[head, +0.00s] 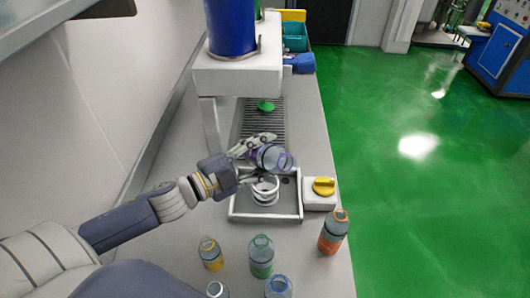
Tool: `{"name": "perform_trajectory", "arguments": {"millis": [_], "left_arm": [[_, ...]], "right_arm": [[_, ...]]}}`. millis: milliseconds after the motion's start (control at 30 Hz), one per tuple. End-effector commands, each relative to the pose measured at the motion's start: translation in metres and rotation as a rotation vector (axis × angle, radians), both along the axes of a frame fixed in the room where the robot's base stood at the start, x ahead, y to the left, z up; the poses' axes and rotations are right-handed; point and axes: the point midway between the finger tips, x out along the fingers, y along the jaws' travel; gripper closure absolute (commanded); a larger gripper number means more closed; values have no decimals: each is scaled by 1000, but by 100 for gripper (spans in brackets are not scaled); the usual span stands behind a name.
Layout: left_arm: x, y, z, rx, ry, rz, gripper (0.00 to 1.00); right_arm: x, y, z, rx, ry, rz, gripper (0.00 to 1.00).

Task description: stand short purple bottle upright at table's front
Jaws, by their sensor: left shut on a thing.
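The short purple bottle (272,158) is in my left gripper (258,157), tilted well over toward lying flat. It is held above the tray with the white ring-shaped fixture, in the middle of the head view. My left gripper is shut on the bottle, its fingers on the bottle's left part. The gripper hides that part of the bottle. My right gripper does not show.
Below the bottle is a tray (264,217) with a white round holder (265,194). A yellow knob (324,185) sits to its right. Near the front stand an orange bottle (334,232), a green bottle (261,257), a yellow bottle (211,254) and a blue-rimmed bottle (279,288).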

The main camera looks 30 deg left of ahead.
Motion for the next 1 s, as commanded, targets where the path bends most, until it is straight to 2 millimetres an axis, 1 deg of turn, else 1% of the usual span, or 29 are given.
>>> {"name": "perform_trajectory", "arguments": {"millis": [167, 400, 500, 800, 867, 1000], "left_arm": [[0, 0, 0, -36, 19, 0, 70], [0, 0, 0, -361, 190, 0, 70], [0, 0, 0, -441, 233, 0, 70], [0, 0, 0, -468, 247, 0, 70], [0, 0, 0, -500, 263, 0, 70], [0, 0, 0, -691, 364, 0, 70]], "right_arm": [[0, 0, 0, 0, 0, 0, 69], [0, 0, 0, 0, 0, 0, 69], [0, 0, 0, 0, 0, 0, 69], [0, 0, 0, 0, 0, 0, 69], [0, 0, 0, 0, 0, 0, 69], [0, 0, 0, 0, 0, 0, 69]]}}
